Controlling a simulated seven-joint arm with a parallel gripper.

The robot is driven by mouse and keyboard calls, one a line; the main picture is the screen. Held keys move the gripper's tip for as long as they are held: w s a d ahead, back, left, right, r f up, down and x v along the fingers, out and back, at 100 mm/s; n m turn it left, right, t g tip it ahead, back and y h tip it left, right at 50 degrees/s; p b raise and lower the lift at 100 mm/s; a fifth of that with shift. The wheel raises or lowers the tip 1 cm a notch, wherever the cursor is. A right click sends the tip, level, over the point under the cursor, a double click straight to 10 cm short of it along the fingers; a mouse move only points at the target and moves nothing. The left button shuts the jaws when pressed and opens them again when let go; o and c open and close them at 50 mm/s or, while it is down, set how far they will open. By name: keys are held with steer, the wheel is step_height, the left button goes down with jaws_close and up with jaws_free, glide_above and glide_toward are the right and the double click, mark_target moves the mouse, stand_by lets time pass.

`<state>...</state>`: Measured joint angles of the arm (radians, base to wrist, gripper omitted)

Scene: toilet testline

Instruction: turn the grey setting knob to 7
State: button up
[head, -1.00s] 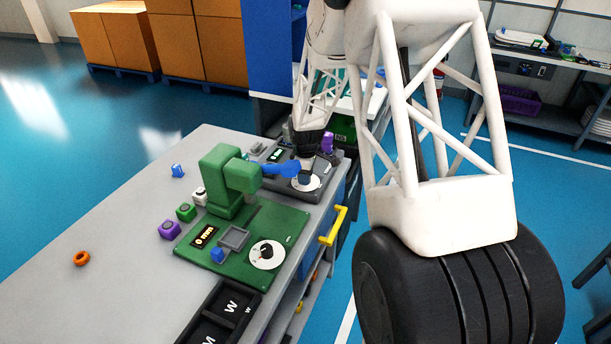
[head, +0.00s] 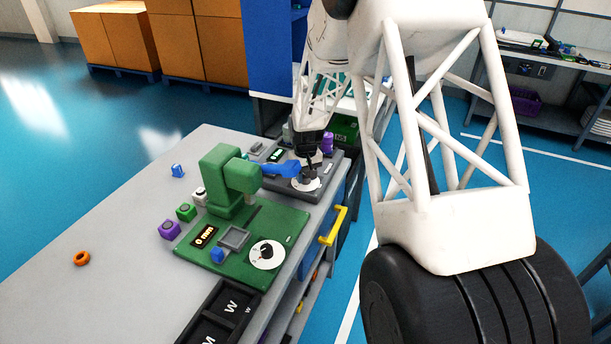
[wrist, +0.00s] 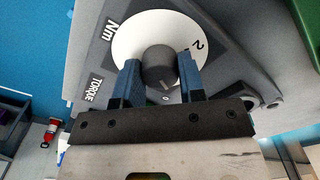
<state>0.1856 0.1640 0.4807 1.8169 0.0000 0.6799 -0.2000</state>
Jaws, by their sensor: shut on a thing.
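The grey setting knob (wrist: 160,66) stands in the middle of a white dial disc (wrist: 128,38), which also shows in the head view (head: 312,186). A "2" and a "0" are readable on the dial; its other numbers are hidden or out of view. The knob's pointer line faces down toward the 0 side. My gripper (wrist: 158,62) has its two blue fingers on either side of the knob, shut on it. In the head view my gripper (head: 308,170) reaches down to the dial on the grey unit (head: 323,179).
The bench's left side is mostly clear.

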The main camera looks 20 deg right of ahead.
mark_target(305, 175)
steer(key=m, duration=0.5)
stand_by(0.4)
steer(key=o, duration=0.9)
steer(key=shift+r, duration=0.1)
steer(key=shift+r, duration=3.85)
